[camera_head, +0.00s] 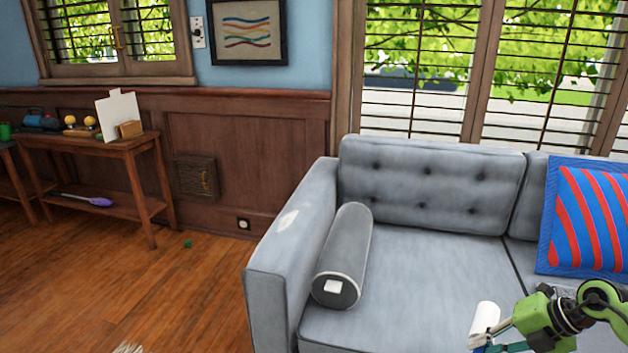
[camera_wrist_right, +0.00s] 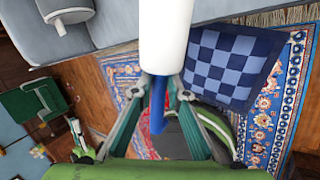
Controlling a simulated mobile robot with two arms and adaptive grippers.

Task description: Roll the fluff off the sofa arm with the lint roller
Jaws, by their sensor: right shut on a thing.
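A pale patch of fluff (camera_head: 289,218) lies on top of the left arm of the grey sofa (camera_head: 268,262). My right gripper (camera_head: 497,337) is at the lower right in the head view, in front of the sofa seat and well to the right of the fluff. It is shut on the lint roller (camera_head: 484,317), which has a white roll. In the right wrist view the roll (camera_wrist_right: 165,35) points up between the fingers of my right gripper (camera_wrist_right: 167,86), with the blue handle (camera_wrist_right: 158,112) below.
A grey bolster (camera_head: 342,258) lies on the seat beside the sofa arm. A red and blue striped cushion (camera_head: 592,220) leans on the right. A wooden side table (camera_head: 110,150) stands by the left wall. The floor (camera_head: 190,300) left of the sofa is mostly clear.

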